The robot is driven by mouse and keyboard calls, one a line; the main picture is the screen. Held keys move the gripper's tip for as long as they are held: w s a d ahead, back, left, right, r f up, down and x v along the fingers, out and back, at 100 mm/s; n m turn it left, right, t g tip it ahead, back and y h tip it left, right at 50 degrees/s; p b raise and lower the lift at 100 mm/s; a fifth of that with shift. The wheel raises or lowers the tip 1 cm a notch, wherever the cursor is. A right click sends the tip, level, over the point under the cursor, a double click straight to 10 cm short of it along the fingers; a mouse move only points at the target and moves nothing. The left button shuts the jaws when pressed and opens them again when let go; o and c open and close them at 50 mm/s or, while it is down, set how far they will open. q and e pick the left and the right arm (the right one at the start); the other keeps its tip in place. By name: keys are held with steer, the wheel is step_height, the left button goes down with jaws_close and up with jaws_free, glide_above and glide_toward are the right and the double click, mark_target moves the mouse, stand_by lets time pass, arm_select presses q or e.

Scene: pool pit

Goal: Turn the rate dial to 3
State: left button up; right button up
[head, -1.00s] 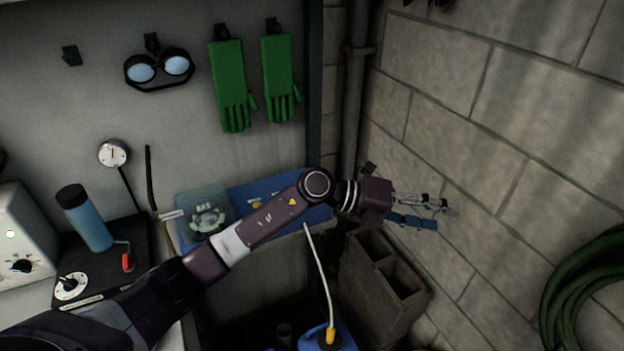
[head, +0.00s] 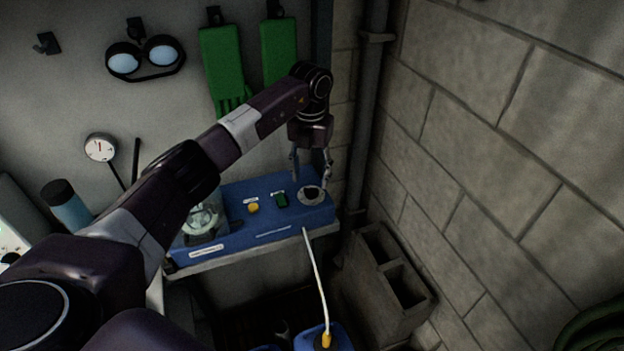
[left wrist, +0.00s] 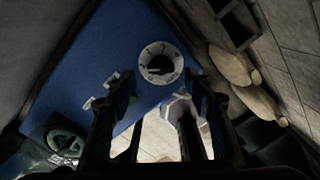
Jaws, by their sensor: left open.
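The rate dial (head: 312,195) is a dark knob on a pale round scale at the right end of a blue pump unit (head: 237,225). My left gripper (head: 310,185) points down at the dial, fingers open and apart, one to either side of the dial in the head view. It is empty, and I cannot tell whether a finger touches the dial. My right gripper is not in view.
A yellow button (head: 253,208) and a green switch (head: 280,200) sit left of the dial. A clear-domed part (head: 203,218) is at the unit's left end. A pipe (head: 365,120) and block wall stand close on the right. A concrete block (head: 385,290) and a white hose (head: 316,275) are below.

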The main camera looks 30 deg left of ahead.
mark_target(312, 188)
arm_select(q)
steer(key=f, duration=0.2)
steer(key=shift+w+f+p, duration=0.2)
steer(key=shift+f+p, duration=0.1)
steer(key=shift+p, duration=0.05)
steer(key=shift+w+f, duration=0.1)
steer(key=shift+f, duration=0.55)
steer(key=c, duration=1.2)
steer(key=shift+o, duration=0.2)
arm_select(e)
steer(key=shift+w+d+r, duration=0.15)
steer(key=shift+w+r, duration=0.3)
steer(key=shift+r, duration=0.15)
